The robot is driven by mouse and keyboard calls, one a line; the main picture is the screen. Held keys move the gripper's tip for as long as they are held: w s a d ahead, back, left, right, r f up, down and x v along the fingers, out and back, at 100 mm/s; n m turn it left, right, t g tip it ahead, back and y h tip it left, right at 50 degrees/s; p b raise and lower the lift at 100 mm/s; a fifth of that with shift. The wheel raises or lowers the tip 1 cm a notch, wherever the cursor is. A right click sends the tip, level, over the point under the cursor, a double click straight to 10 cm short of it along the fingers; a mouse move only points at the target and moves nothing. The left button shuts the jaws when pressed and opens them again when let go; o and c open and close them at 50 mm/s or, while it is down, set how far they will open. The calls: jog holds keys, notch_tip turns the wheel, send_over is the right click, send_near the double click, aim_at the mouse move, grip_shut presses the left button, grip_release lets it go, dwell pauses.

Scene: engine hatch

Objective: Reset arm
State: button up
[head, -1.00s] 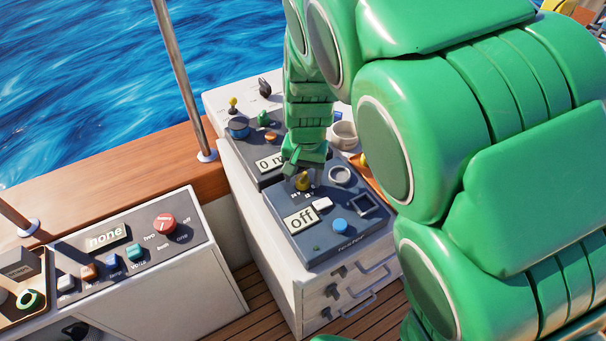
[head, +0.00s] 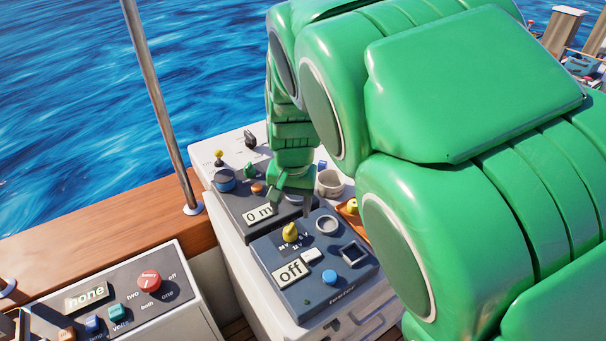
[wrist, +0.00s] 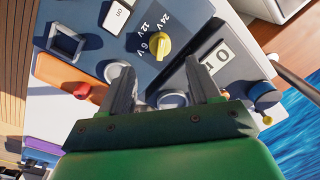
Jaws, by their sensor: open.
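My green arm crosses the head view, and my gripper (head: 300,198) hangs above the rear part of the white console. In the wrist view my gripper (wrist: 160,85) has two grey fingers spread apart with nothing between them. Beyond the fingers is the dark tester panel (wrist: 190,30) with a yellow knob (wrist: 156,44) marked 6 V, 12 V and 24 V. In the head view the yellow knob (head: 290,232) stands clear of the fingers, in front of them. The tester's display (head: 291,271) reads "off".
A panel with a "0 m" display (head: 257,213) and a blue knob (head: 224,180) lies behind the tester. A second console with a red knob (head: 149,281) and a "none" display (head: 86,296) stands left. A metal post (head: 160,105) rises from the wooden rail (head: 110,244).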

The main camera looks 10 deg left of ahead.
jog(key=s+d+r+g, duration=0.1)
jog(key=s+d+r, duration=0.1)
jog(key=s+d, duration=1)
jog(key=s+d+r, duration=0.3)
jog(key=s+d, duration=0.9)
jog(key=d, duration=0.4)
jog(key=shift+s+r+m+g+h, duration=0.2)
jog(key=shift+r+m+g+h, duration=0.1)
jog(key=shift+m+g, duration=0.1)
jog(key=shift+d, duration=0.1)
